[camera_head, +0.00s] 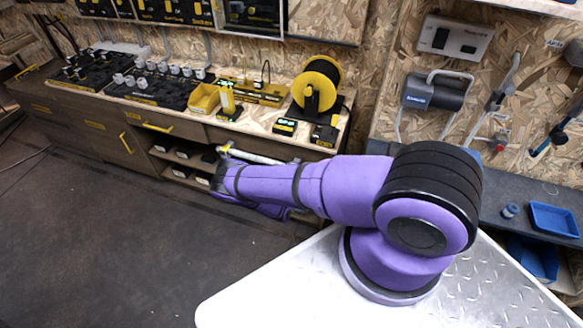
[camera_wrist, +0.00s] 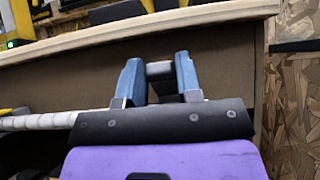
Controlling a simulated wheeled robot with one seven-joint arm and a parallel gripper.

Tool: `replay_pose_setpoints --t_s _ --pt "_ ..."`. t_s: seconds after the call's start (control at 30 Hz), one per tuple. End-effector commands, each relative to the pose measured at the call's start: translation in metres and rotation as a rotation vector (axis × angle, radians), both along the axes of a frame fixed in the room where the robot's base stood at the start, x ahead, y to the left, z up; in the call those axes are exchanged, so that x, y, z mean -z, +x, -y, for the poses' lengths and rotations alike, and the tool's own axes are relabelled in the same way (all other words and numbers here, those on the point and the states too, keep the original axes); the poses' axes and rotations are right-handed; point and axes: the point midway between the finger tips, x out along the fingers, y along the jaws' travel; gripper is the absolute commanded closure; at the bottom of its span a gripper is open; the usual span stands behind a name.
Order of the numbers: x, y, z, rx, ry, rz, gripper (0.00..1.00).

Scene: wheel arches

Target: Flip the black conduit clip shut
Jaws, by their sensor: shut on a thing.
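In the wrist view my gripper (camera_wrist: 159,72) points at the front of a wooden-edged workbench. Its two blue fingers stand close together with a small dark block between their tips. This block looks like part of the black conduit clip (camera_wrist: 160,70), and the fingers are shut on it. The rest of the clip, and how far its flap is turned, cannot be made out. In the head view my purple arm reaches to the bench front, and its wrist hides the fingertips and the clip.
A pale ribbed conduit (camera_wrist: 40,122) runs along the bench front; it also shows beyond my wrist in the head view (camera_head: 252,156). The bench edge (camera_wrist: 215,14) lies just above the fingers. Open shelves (camera_head: 182,168) are below. A cable reel (camera_head: 318,80) stands on top.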

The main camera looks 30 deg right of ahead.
Motion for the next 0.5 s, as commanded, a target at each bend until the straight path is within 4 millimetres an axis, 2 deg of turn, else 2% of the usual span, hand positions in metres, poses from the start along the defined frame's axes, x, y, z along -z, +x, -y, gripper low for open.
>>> replay_pose_setpoints --t_s 0.47,0.5 --pt "0.0011 0.0002 -0.0009 -0.001 -0.012 0.011 0.92" --pt "0.0011 0.0002 -0.0009 -0.001 -0.012 0.011 0.66"
